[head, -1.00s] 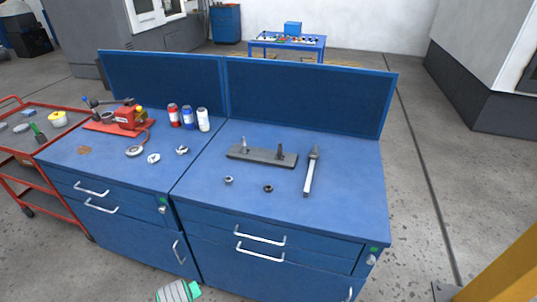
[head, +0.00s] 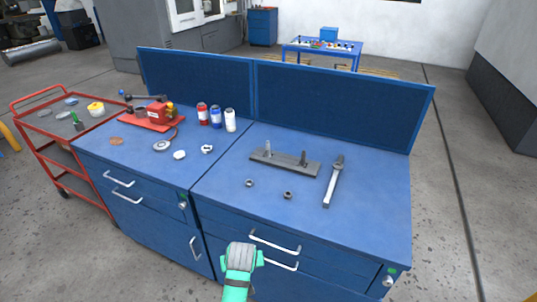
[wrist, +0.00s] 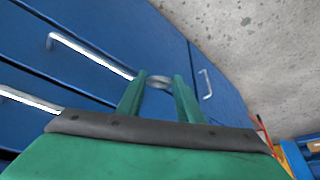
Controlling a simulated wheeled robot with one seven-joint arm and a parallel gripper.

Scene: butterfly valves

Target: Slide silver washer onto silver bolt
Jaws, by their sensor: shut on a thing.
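My gripper (head: 241,262) is low in front of the blue cabinet drawers in the head view, below the bench top and well short of the bolts. In the wrist view its green fingers (wrist: 160,84) are shut on a small silver ring, which looks like the silver washer (wrist: 158,80). The silver bolt (head: 268,148) stands upright at the left of a grey base plate (head: 284,164) on the bench. A darker bolt (head: 304,158) stands at the plate's right. The washer is hidden in the head view.
A silver nut (head: 249,183) and a darker nut (head: 287,195) lie in front of the plate. A wrench (head: 334,181) lies to its right. A red vise (head: 158,114) and spray cans (head: 216,117) stand at left. A blue panel (head: 340,105) closes the back.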

